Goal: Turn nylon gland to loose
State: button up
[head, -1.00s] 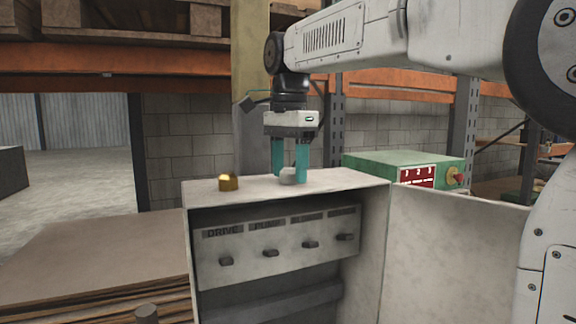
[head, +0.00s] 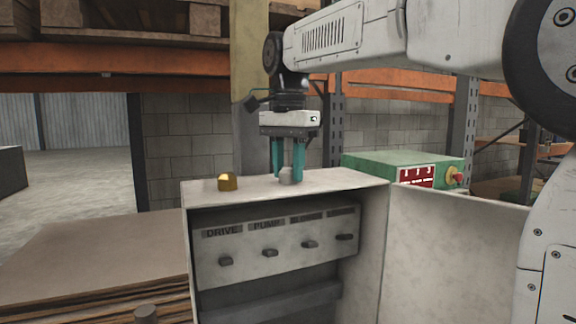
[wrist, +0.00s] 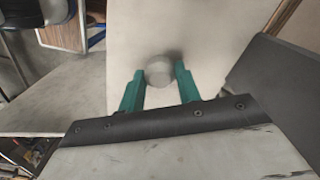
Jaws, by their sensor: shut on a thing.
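The nylon gland is a small grey knob (head: 289,175) on top of the cabinet, right of a brass gland. In the wrist view the grey gland (wrist: 159,71) shows as a round pale cap between the fingertips. My gripper (head: 288,176) points straight down over it, with teal fingers on both sides. It is shut on the gland, and the wrist view shows the fingers (wrist: 160,78) at its left and right edges. The brass gland (head: 228,182) stands apart to the left. The gland's thread is hidden.
The cabinet (head: 205,193) is open at the front, with a row of labelled switches (head: 270,252) inside. Its door (head: 450,245) swings out to the right. A green box (head: 375,160) with a red panel stands behind. The cabinet top around the glands is otherwise clear.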

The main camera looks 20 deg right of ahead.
jog(key=n, duration=0.4)
jog(key=shift+n, duration=0.3)
jog(key=n, duration=0.3)
jog(key=shift+n, duration=0.4)
jog(key=n, duration=1.2)
jog(key=shift+n, duration=0.3)
jog(key=n, duration=0.3)
jog(key=shift+n, duration=0.3)
jog(key=n, duration=0.8)
jog(key=shift+n, duration=0.3)
